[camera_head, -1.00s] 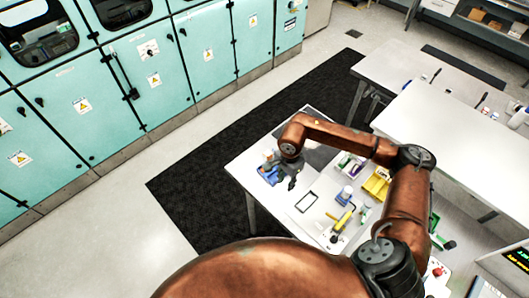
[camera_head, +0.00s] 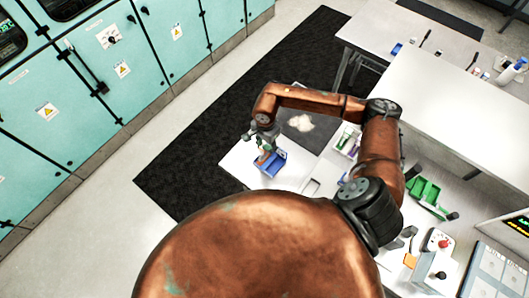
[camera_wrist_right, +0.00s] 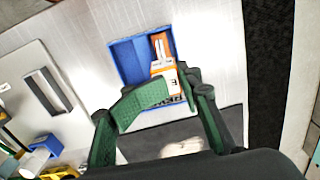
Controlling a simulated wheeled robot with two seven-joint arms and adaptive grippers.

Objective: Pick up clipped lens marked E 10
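A clipped lens (camera_wrist_right: 161,66) with an orange body and a white label reading "E" lies in a blue tray (camera_wrist_right: 127,62) in the right wrist view. The rest of its label is cut off by my fingers. My right gripper (camera_wrist_right: 178,88) is open, with its green fingers on either side of the label end; I cannot tell whether they touch it. In the head view my right gripper (camera_head: 257,138) is above the blue tray (camera_head: 277,165), near the table's left end. My left gripper is not in view.
An empty rectangular frame (camera_wrist_right: 48,92) lies left of the tray on the white table. A dark mat (camera_wrist_right: 190,140) lies beside the tray. A green rack (camera_head: 424,190) and a control box with a red button (camera_head: 443,244) stand farther right.

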